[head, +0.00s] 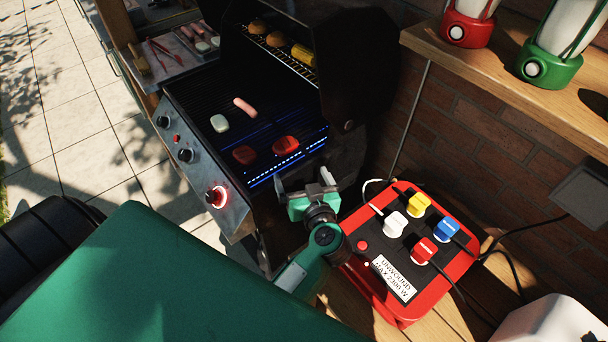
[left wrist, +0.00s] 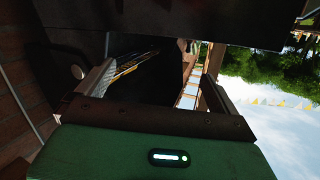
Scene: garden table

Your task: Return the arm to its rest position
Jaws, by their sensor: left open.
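My left gripper (head: 304,183) is in the middle of the head view, between the grill's right side and the red power box. Its two fingers are spread apart with nothing between them. In the left wrist view its fingers (left wrist: 155,75) stand apart on either side, with a dark surface of the grill beyond. My green arm link runs down from the gripper in the head view. My right gripper is not in view.
The open grill (head: 205,95) holds red patties (head: 286,145), a sausage (head: 245,107) and a pale piece (head: 219,123). The red power box (head: 375,245) with several coloured plugs is close on the right. A wooden shelf (head: 480,70) bears a red lantern (head: 468,27) and a green lantern (head: 550,65).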

